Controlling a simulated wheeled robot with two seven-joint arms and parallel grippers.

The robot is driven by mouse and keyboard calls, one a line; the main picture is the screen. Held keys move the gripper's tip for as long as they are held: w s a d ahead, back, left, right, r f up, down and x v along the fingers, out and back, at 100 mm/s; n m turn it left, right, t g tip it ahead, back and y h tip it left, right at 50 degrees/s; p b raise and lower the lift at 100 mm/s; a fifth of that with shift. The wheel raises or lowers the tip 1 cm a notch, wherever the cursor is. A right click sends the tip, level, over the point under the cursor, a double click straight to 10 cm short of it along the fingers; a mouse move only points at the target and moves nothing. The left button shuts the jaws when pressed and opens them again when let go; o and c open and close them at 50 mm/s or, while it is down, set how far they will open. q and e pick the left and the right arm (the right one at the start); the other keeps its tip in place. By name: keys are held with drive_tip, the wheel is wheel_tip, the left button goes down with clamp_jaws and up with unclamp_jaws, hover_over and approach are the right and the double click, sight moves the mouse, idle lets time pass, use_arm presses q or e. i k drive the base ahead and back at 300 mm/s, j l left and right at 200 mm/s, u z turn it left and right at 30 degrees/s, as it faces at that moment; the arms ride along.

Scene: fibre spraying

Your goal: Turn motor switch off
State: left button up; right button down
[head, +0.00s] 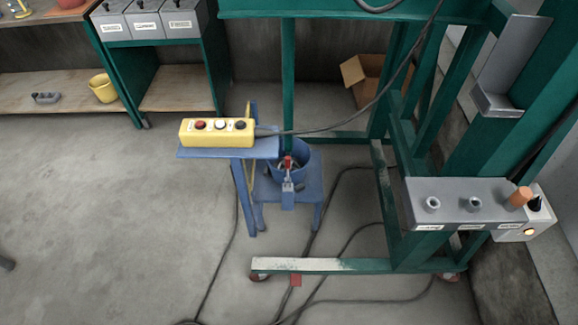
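A small pale switch box (515,234) is fixed at the right end of a grey panel on the green frame. An orange cylinder (519,197) stands beside the knob on the grey panel. I cannot read the labels, so I cannot tell for sure which control is the motor switch. Neither of my grippers is in view.
The grey panel (460,189) holds two round fittings. A yellow control box (216,133) with three buttons lies on a blue stand (263,148). The green frame (350,265) stands on the floor with loose cables (345,301) around it. Open floor lies at left.

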sight(533, 205)
drive_tip(key=z, duration=1.8)
drive_tip(key=l+z, duration=0.3)
drive_tip(key=j, duration=0.1)
